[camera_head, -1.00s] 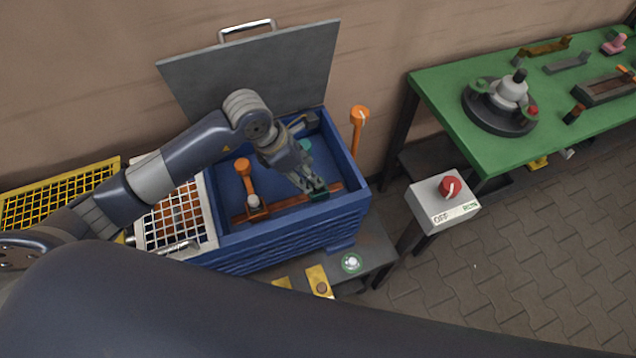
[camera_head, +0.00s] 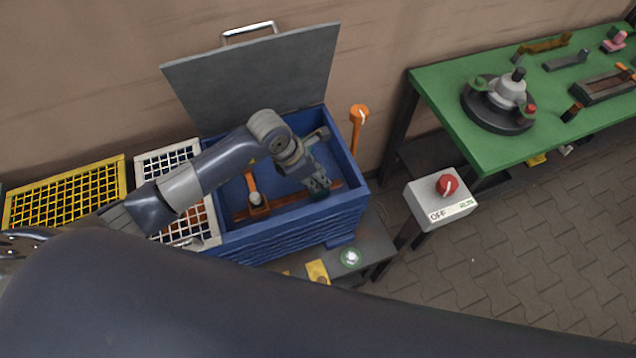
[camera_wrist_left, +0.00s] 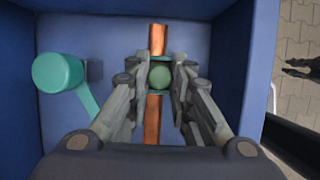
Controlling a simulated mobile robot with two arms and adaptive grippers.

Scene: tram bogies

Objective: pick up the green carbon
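The green carbon (camera_wrist_left: 160,76) shows a round top in the left wrist view. It sits on the copper-coloured bar (camera_wrist_left: 154,118) inside the blue box (camera_head: 285,222). My left gripper (camera_wrist_left: 160,82) reaches down into the box from above. Its two fingers stand apart, one on each side of the carbon; contact is not clear. In the head view my left gripper (camera_head: 319,188) is over the right part of the bar and mostly hides the carbon.
A turquoise lever (camera_wrist_left: 60,73) stands left of the fingers in the box. An orange lever (camera_head: 252,185) stands farther left on the bar. The box walls are close around the gripper. The raised grey lid (camera_head: 255,80) is behind. A green table (camera_head: 440,95) stands at right.

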